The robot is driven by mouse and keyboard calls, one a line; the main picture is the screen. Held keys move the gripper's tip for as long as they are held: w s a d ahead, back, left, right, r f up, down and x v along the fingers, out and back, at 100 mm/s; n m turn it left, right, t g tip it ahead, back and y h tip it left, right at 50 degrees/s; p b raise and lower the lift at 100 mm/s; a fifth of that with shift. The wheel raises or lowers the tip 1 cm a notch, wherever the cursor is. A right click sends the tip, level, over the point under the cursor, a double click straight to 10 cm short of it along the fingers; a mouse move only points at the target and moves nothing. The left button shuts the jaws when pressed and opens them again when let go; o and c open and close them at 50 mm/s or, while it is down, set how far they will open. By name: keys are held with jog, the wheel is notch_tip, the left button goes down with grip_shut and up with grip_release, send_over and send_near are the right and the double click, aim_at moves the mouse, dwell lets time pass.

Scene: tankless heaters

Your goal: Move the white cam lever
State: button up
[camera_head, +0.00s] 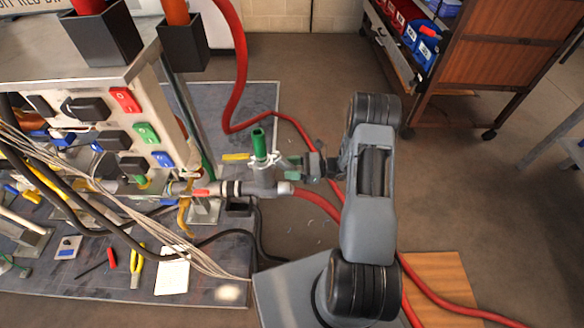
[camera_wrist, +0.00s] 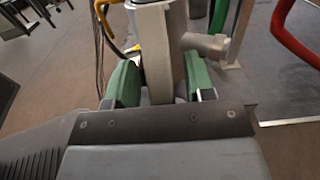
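A grey metal pipe fitting (camera_head: 262,184) with a green upright piece (camera_head: 259,142) on top stands at the end of a horizontal pipe in the head view. Small white parts (camera_head: 266,161) show around its neck; I cannot tell for sure which is the white cam lever. My gripper (camera_head: 292,165) is just right of the fitting, at the height of these white parts. In the wrist view my gripper's green finger pads (camera_wrist: 161,85) stand apart, on either side of a pale grey upright part (camera_wrist: 160,45). Whether the pads touch it is unclear.
A heater panel (camera_head: 130,120) with coloured switches and cables is on the left. Red hoses (camera_head: 318,202) run behind and under my arm. A shelf cart (camera_head: 480,60) stands at back right.

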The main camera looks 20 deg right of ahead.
aim_at(287, 162)
grip_shut()
dwell(0.4)
jog(key=shift+d+r+h+p, duration=0.1)
jog(key=shift+r+h+p, duration=0.55)
jog(key=shift+p, duration=0.6)
jog(key=h+p, duration=0.1)
jog(key=p, duration=0.1)
jog(key=r+g+h+p, duration=0.1)
jog(key=shift+s+d+r+p, duration=0.15)
jog(key=shift+r+p, duration=0.1)
jog(key=shift+p, duration=0.15)
jog(key=h+p, duration=0.1)
jog(key=p, duration=0.1)
jog(key=r+g+h+p, duration=0.1)
jog(key=h+p, duration=0.1)
jog(key=shift+r, duration=0.25)
jog(key=shift+r+g+h+p, duration=0.2)
jog(key=shift+h+p, duration=0.45)
jog(key=shift+r+g+h+p, duration=0.2)
jog(key=shift+h+p, duration=0.4)
jog(key=shift+p, duration=0.05)
